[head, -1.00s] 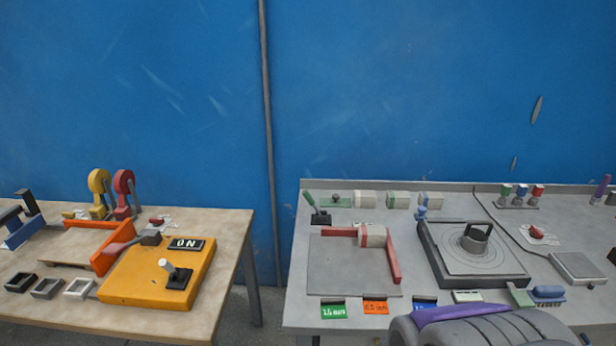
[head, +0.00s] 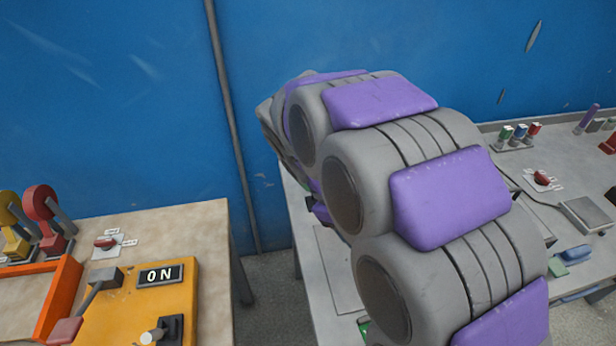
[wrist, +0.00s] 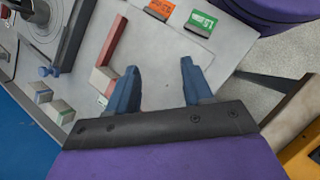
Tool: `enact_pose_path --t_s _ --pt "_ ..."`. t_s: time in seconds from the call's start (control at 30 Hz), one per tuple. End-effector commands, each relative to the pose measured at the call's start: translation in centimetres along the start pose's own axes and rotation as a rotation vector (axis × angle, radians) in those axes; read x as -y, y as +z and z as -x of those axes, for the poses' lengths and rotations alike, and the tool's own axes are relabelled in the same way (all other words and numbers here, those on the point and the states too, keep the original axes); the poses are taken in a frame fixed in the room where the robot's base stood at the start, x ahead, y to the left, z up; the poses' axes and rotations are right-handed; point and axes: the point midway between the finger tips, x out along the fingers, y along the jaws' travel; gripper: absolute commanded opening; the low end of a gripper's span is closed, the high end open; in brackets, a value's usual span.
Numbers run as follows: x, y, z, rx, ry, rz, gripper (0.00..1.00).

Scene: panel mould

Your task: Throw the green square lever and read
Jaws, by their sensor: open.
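My gripper (wrist: 160,66) shows in the wrist view with two blue fingers apart and nothing between them. It is above the grey right table (wrist: 165,50), over the flat plate with the red edge bar (wrist: 117,38). In the head view my arm covers the back left of that table, and no green lever shows there. In the wrist view I cannot make out the green lever either; the gripper's body hides part of the table. A black sign (head: 161,275) on the yellow box (head: 115,310) of the left table reads ON.
The yellow box carries a lever with a pale knob (head: 150,338). An orange frame (head: 62,300) is beside it. Green (wrist: 203,20) and orange (wrist: 160,8) labels lie along the plate. A floor gap separates the tables; a blue wall (head: 100,100) stands behind.

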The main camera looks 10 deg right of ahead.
Motion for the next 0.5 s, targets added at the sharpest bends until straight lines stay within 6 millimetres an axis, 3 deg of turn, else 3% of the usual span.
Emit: enact_pose_path --t_s 0.2,0.5 --pt "-2.5 -5.5 2.3 0.104 0.121 0.155 0.51" --pt "-5.3 -12.5 4.1 0.249 0.271 0.340 0.51"
